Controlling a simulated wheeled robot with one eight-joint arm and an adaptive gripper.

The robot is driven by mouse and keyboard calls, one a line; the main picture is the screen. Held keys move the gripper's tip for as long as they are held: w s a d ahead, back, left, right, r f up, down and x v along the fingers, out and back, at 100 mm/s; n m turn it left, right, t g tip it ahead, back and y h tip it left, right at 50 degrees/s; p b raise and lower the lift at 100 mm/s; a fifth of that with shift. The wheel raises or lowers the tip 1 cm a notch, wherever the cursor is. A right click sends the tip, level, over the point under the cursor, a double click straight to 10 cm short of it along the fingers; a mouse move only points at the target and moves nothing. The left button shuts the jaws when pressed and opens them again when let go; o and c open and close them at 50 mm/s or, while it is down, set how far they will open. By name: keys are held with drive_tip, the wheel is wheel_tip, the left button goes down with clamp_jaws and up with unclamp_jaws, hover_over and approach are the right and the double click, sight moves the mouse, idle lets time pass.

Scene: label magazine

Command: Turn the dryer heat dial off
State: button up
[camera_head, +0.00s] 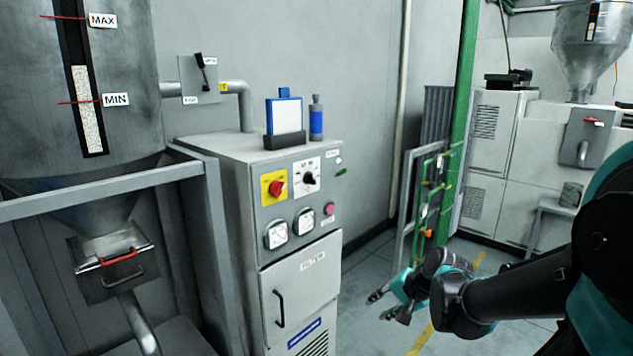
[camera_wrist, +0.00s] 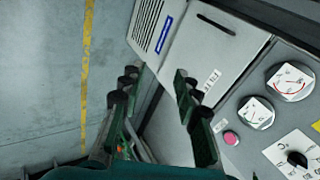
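The dryer (camera_head: 258,205) is a grey cabinet in the middle of the head view. A black dial (camera_head: 311,179) on a white plate, seemingly the heat dial, sits at the upper right of its front panel. This dial also shows at the lower right edge of the wrist view (camera_wrist: 297,159). Its setting marks are too small to read. My gripper (camera_head: 384,306) is open and empty, right of the cabinet and lower than the dial. In the wrist view its fingers (camera_wrist: 155,88) are spread apart and clear of the dial.
A red knob on a yellow plate (camera_head: 273,188), two gauges (camera_head: 304,221) and a pink button (camera_head: 329,209) are near the dial. A blue-framed board (camera_head: 284,113) and a blue bottle (camera_head: 316,120) stand on top. A hopper frame (camera_head: 100,190) stands left. A green post (camera_head: 462,90) rises behind my gripper.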

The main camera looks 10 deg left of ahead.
drive_tip(key=w+a+r+m+t+y, duration=0.2)
drive_tip(key=w+a+r+m+y, duration=0.4)
drive_tip(key=w+r, duration=0.45)
drive_tip(key=m+t+y, duration=0.3)
drive_tip(key=m+t, duration=0.1)
drive_tip(key=m, duration=0.5)
approach(314, 179)
drive_tip(key=x, duration=0.8)
drive_tip(key=shift+w+a, duration=0.15)
drive_tip(key=shift+w, duration=0.05)
clamp_jaws()
